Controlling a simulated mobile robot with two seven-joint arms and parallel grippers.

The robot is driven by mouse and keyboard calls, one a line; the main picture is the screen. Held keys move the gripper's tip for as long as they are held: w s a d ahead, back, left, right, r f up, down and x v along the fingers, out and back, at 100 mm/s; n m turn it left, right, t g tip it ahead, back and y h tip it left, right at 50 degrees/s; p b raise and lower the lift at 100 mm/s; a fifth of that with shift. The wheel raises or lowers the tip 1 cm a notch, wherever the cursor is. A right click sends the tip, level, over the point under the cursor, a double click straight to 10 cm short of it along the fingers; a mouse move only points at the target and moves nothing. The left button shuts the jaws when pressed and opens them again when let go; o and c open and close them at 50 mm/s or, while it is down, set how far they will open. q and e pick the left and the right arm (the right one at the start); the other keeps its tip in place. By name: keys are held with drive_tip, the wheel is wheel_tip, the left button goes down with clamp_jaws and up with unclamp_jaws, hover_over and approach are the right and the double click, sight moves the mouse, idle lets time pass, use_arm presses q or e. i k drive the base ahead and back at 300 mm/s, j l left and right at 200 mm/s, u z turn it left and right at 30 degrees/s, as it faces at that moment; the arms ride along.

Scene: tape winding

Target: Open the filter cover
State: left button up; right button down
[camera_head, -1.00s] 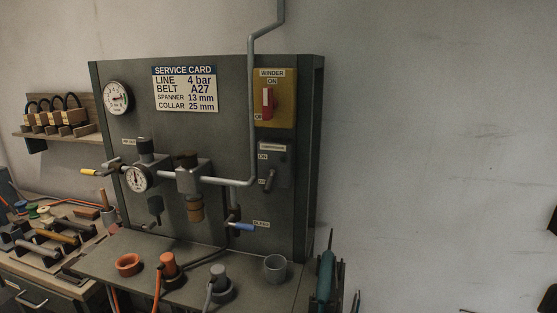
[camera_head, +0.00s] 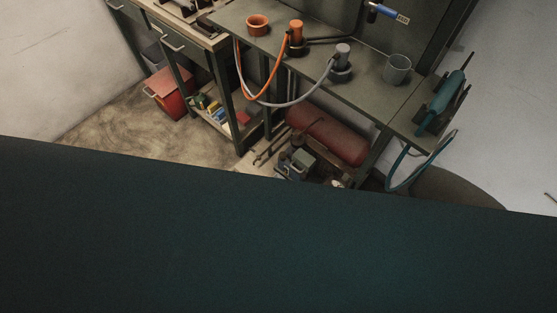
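I cannot make out a filter cover in this view. A red tank (camera_head: 330,135) lies under the bench, with a small grey-green unit (camera_head: 297,165) in front of it, partly cut off by a dark surface. I cannot tell whether a filter belongs to that unit. The upright panel (camera_head: 430,28) shows only its lower part, with a blue-handled valve (camera_head: 381,12); the gauge and fittings higher up are out of frame. Neither of my grippers is in view.
The bench top (camera_head: 355,88) carries an orange cup (camera_head: 257,26), an orange-hosed fitting (camera_head: 296,38), a grey-hosed fitting (camera_head: 342,62) and a grey cup (camera_head: 397,69). A red bin (camera_head: 172,93) stands left. A dark teal surface fills the lower half.

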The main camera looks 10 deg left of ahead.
sight(301, 158)
drive_tip(key=i+j, duration=0.1)
drive_tip(key=j, duration=0.55)
drive_tip(key=i+j, duration=0.1)
drive_tip(key=j, duration=0.5)
drive_tip(key=l+z, duration=0.1)
drive_tip(key=z, duration=1.45)
drive_tip(key=i, duration=0.4)
drive_tip(key=j, duration=0.1)
